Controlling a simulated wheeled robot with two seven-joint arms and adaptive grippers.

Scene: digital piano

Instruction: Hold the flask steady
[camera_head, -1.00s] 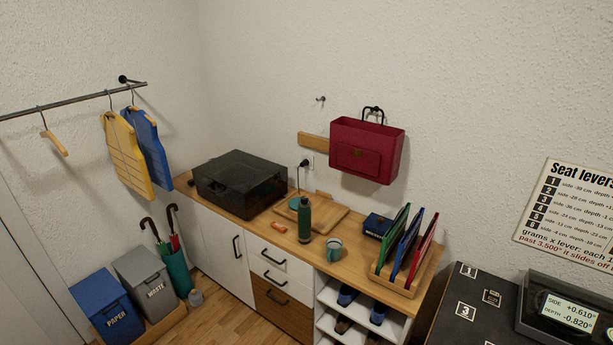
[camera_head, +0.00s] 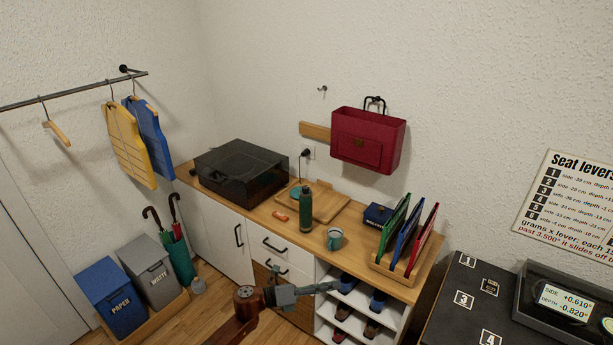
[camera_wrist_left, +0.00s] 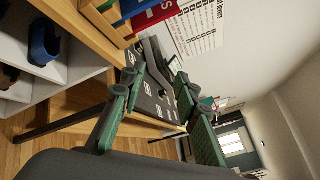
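My left gripper (camera_head: 308,284) is below and in front of the sideboard's front edge, well apart from the flask. In the left wrist view its green fingers (camera_wrist_left: 156,78) are spread wide with nothing between them. The flask does not show in the left wrist view. My right gripper is in neither view.
A teal mug (camera_head: 335,239) stands right of the flask. A wooden board (camera_head: 328,205) lies behind it, and an orange item (camera_head: 280,216) lies to its left. A rack with several folders (camera_head: 409,234) stands farther right. A dark lidded box (camera_head: 240,172) fills the left end.

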